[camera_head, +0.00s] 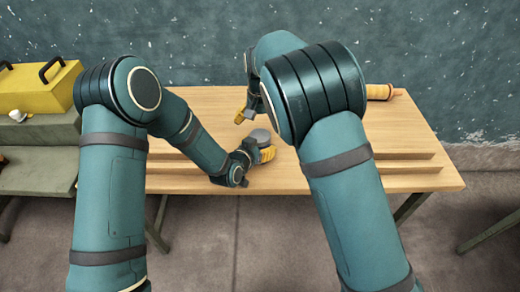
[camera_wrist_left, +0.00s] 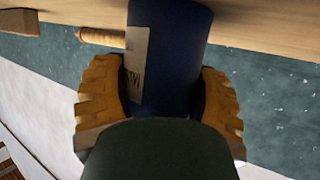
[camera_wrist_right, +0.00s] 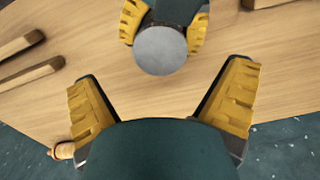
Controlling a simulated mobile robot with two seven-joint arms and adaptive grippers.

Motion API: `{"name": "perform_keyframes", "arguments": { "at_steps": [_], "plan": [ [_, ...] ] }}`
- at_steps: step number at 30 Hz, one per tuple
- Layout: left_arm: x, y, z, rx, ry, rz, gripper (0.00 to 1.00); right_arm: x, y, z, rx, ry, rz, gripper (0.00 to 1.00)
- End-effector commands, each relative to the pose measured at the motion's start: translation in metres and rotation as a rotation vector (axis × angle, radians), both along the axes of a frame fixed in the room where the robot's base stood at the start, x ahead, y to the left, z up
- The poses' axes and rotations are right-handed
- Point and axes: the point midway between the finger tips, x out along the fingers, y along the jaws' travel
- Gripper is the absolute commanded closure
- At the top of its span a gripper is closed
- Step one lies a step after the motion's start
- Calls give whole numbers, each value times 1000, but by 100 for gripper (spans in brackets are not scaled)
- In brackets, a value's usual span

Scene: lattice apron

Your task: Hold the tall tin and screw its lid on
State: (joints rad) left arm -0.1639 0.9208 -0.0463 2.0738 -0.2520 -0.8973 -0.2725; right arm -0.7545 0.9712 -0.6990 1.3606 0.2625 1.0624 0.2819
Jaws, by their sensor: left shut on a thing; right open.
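The tall tin (camera_wrist_left: 168,60) is dark blue with a pale label in the left wrist view. It stands at the table, and my left gripper (camera_head: 258,152) is shut around its side, one yellow finger on each side. A flat grey round disc (camera_wrist_right: 160,50) covers its top in the right wrist view, and it also shows in the head view (camera_head: 260,135). I cannot tell how tightly this lid-like disc sits. My right gripper (camera_wrist_right: 163,80) is open and empty, above and apart from the tin. In the head view, my right arm hides most of that gripper.
The wooden table (camera_head: 200,100) has raised wooden strips (camera_head: 400,161) along its front. An orange roll-like cylinder (camera_head: 379,92) lies at the back right. A yellow toolbox (camera_head: 35,88) stands on a grey-green bench (camera_head: 45,165) to the left. The back left of the table is clear.

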Motion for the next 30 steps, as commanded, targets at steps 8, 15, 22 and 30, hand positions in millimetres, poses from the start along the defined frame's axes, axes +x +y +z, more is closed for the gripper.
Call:
{"name": "perform_keyframes", "arguments": {
  "at_steps": [8, 15, 22, 30],
  "plan": [
    [0, 0, 0, 0, 0, 0, 100, 1, 0, 52, 2, -2, 0, 2],
    [0, 0, 0, 0, 0, 0, 100, 0, 0, 68, 0, 0, 0, 2],
    [0, 0, 0, 0, 0, 0, 100, 0, 0, 69, -1, 0, 0, 2],
    [0, 0, 0, 0, 0, 0, 0, 0, 0, 68, -1, 0, 0, 2]
  ]
}}
